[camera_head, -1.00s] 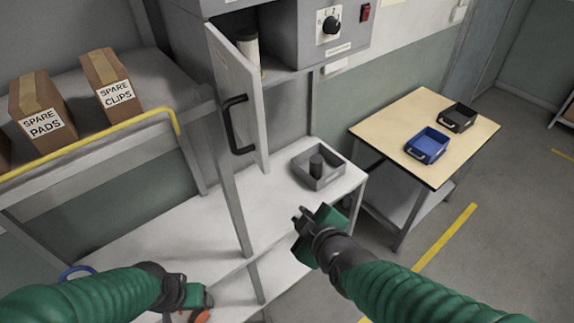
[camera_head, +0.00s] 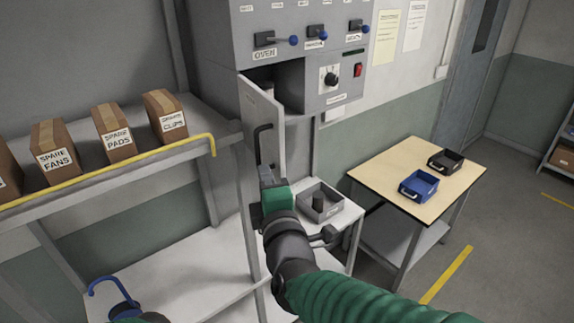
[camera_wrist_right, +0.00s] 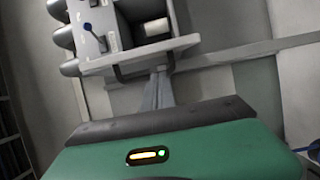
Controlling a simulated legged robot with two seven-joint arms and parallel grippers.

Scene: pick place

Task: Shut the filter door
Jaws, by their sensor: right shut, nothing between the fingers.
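The filter door (camera_head: 262,120) is a light grey panel standing open from the grey cabinet, with a dark gap behind it. Its black bar handle (camera_head: 258,142) faces left. In the right wrist view the door (camera_wrist_right: 140,55) shows nearly edge-on, with a pale cylinder (camera_wrist_right: 155,27) in the opening behind it. My right gripper (camera_head: 268,176) is shut and empty just below the handle, overlapping the door's lower end; I cannot tell whether it touches. Only a piece of my left arm shows at the bottom left; its fingers are out of view.
A grey tray (camera_head: 334,210) holding a dark cylinder stands on the white bench (camera_head: 180,270) behind my right gripper. A shelf with boxes and a yellow rail (camera_head: 110,172) is at the left. A wooden table (camera_head: 375,176) with blue and black bins stands right.

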